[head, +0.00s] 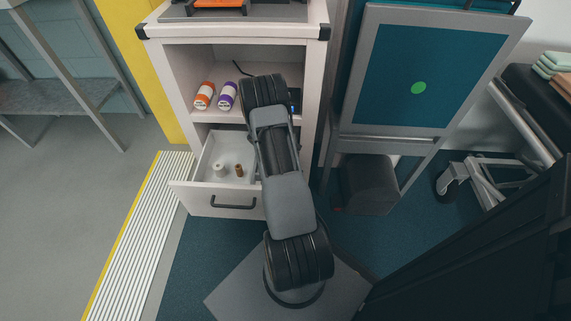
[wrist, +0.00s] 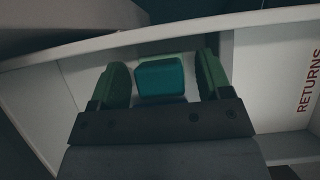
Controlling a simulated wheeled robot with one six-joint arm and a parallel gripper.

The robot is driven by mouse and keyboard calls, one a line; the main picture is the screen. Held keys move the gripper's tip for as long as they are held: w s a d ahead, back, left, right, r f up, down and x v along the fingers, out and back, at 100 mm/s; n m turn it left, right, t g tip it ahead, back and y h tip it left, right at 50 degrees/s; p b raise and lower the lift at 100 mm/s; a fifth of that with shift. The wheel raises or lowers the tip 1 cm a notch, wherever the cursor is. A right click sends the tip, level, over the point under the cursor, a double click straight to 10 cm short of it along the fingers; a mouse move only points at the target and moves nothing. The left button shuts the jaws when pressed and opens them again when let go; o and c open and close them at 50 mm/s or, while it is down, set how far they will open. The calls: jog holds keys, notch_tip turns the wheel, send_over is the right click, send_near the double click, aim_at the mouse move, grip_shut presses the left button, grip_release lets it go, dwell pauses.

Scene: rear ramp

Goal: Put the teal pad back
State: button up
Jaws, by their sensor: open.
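The teal pad (wrist: 160,77) is a small block with rounded edges in the wrist view. It lies on a pale surface inside a white-walled space. My gripper (wrist: 163,70) has its two green fingers apart, one on each side of the pad, with a visible gap on both sides. Whether the fingers reach down level with the pad is hard to tell. A white compartment marked RETURNS (wrist: 309,80) is to the right, beyond a divider. In the head view my arm hides the gripper and the pad.
An open drawer (head: 207,197) in the white cabinet holds a white item (head: 220,170) and a small brown one (head: 239,170). An orange bottle (head: 204,96) and a purple bottle (head: 227,97) are on the shelf above. A blue panel (head: 395,65) stands to the right.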

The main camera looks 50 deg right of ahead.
jog(key=shift+r, duration=0.1)
jog(key=w+a+r+m+t+p, duration=0.1)
jog(key=w+a+r+p, duration=0.3)
jog(key=r, duration=0.6)
jog(key=w+a+r+m+t+p, duration=0.1)
jog(key=w+a+r, duration=0.1)
jog(key=a+r, duration=0.55)
jog(key=s+a+r+m+t+y, duration=0.1)
jog(key=s+a+r+m+t, duration=0.1)
jog(key=s+a+r, duration=0.4)
jog(key=s+a+r+m+t+y, duration=0.2)
jog(key=s+a+r, duration=0.4)
jog(key=a+r, duration=0.5)
jog(key=shift+s+a+m+t+y, duration=0.15)
jog(key=shift+a+m+t+y, duration=0.15)
jog(key=shift+a+m+t, duration=0.7)
jog(key=shift+a+r, duration=0.1)
jog(key=shift+a, duration=0.05)
jog(key=shift+c, duration=0.4)
